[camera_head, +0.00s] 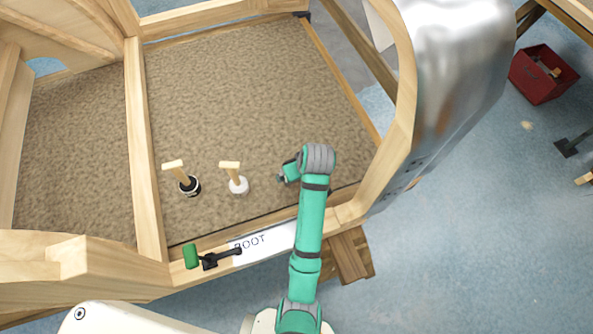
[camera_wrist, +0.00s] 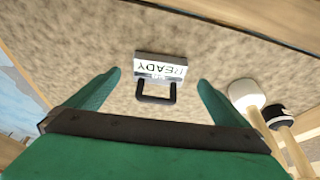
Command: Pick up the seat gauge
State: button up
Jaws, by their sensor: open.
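A small metal block with a "READY" label and a black loop handle (camera_wrist: 155,97), which looks like the seat gauge (camera_wrist: 147,58), lies on the brown carpeted floor of the wooden frame. In the wrist view, my gripper (camera_wrist: 160,78) is open, with one green finger on each side of the handle. The fingers appear apart from the gauge, and nothing is held. In the head view, my gripper (camera_head: 284,174) is over the carpet's lower right part. I cannot make out the gauge in that view.
A white-headed mallet (camera_head: 238,186) and a black-headed mallet (camera_head: 189,187) stand on the carpet left of my gripper. A green-handled clamp (camera_head: 191,256) sits on the front rail beside a "BOOT" label (camera_head: 262,241). Curved metal (camera_head: 450,80) rises at right. The upper carpet is clear.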

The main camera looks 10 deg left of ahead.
jog(key=shift+w+x, duration=0.2)
jog(key=shift+x, duration=2.35)
jog(key=shift+a+r, duration=0.1)
jog(key=c, duration=1.3)
